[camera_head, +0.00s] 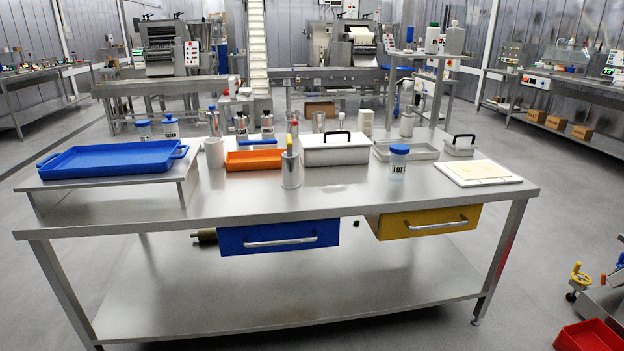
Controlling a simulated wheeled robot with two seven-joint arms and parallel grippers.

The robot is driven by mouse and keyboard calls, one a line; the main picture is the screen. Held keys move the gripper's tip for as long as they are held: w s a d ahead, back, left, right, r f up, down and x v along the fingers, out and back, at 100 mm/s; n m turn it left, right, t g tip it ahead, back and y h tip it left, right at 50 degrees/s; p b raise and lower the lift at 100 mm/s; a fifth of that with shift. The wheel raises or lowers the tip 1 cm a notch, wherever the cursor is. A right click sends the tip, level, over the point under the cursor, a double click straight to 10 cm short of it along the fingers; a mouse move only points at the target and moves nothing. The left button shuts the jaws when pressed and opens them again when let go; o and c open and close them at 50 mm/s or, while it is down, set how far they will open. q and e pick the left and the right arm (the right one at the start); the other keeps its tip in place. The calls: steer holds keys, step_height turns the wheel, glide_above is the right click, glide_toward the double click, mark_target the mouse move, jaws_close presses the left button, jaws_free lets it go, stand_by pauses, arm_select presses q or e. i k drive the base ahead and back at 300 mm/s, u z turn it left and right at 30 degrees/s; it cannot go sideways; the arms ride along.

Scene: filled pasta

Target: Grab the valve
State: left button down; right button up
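The only thing I see that looks like a valve is a small yellow handwheel (579,275) at the lower right edge, on metal equipment low beside the table. It is small, and I cannot tell for sure that it is the valve. Neither of my grippers shows in the head view, and nothing in view is being held.
A steel table (330,205) fills the middle, with a blue tray (112,160) on a raised stand, a lidded box (335,150) and jars on top. A blue drawer (278,237) and yellow drawer (425,221) hang below. A red bin (590,336) is at lower right.

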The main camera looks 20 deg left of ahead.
mark_target(290, 162)
steer(key=u, duration=0.8)
steer(key=i, duration=0.7)
steer(key=u, duration=0.7)
